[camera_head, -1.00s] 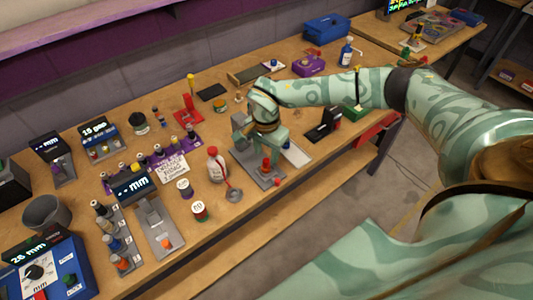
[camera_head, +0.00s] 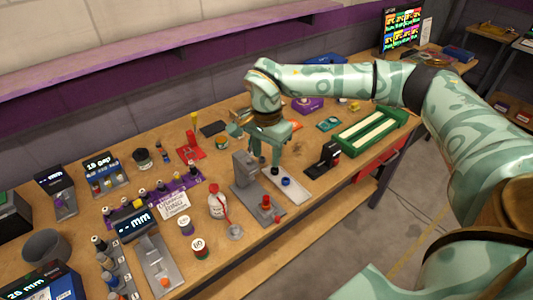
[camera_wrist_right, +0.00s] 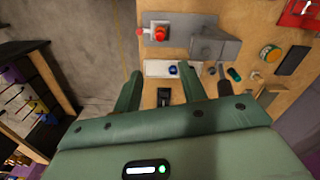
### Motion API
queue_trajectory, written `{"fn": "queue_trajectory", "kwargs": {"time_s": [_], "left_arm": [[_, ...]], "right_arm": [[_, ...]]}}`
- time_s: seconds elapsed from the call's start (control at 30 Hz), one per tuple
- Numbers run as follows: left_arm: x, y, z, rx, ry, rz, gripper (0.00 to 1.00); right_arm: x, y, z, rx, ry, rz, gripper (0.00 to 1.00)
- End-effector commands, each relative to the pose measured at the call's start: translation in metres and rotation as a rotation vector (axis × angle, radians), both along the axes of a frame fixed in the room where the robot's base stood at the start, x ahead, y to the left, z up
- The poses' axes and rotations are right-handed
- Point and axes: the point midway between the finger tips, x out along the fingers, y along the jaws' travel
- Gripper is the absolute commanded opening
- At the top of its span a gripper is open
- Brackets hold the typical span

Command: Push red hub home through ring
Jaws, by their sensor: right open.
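A red hub (camera_head: 266,202) stands on the front part of a grey fixture (camera_head: 245,170) with an upright grey block. The hub also shows at the top of the right wrist view (camera_wrist_right: 160,33). A blue ring-like piece (camera_head: 286,182) lies on a white plate beside the fixture; it also shows in the right wrist view (camera_wrist_right: 173,70). My right gripper (camera_head: 265,160) is open and empty, above and behind the white plate, apart from the hub. Its two fingers show wide apart in the right wrist view (camera_wrist_right: 160,82). My left gripper is in neither view.
A black stand (camera_head: 325,160) is right of the white plate (camera_head: 298,191), with a green tray (camera_head: 371,133) beyond. A red stand (camera_head: 190,148) is farther back.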

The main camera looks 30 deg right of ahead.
Motion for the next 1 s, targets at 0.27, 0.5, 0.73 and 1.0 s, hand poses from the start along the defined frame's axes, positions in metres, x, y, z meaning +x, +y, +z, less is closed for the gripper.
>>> {"fn": "queue_trajectory", "kwargs": {"time_s": [0.27, 0.5, 0.73, 1.0], "left_arm": [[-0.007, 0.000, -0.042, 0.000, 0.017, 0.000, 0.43], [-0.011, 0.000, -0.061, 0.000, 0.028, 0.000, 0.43], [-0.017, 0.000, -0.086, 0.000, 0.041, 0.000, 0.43], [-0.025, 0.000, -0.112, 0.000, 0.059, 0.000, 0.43]], "right_arm": [[-0.001, 0.001, -0.068, 0.003, 0.007, -0.069, 0.00], [-0.001, 0.001, -0.101, 0.002, 0.000, -0.119, 0.00], [-0.001, 0.001, -0.127, 0.001, 0.002, -0.120, 0.00], [-0.001, 0.001, -0.153, 0.000, 0.001, -0.120, 0.00]]}}
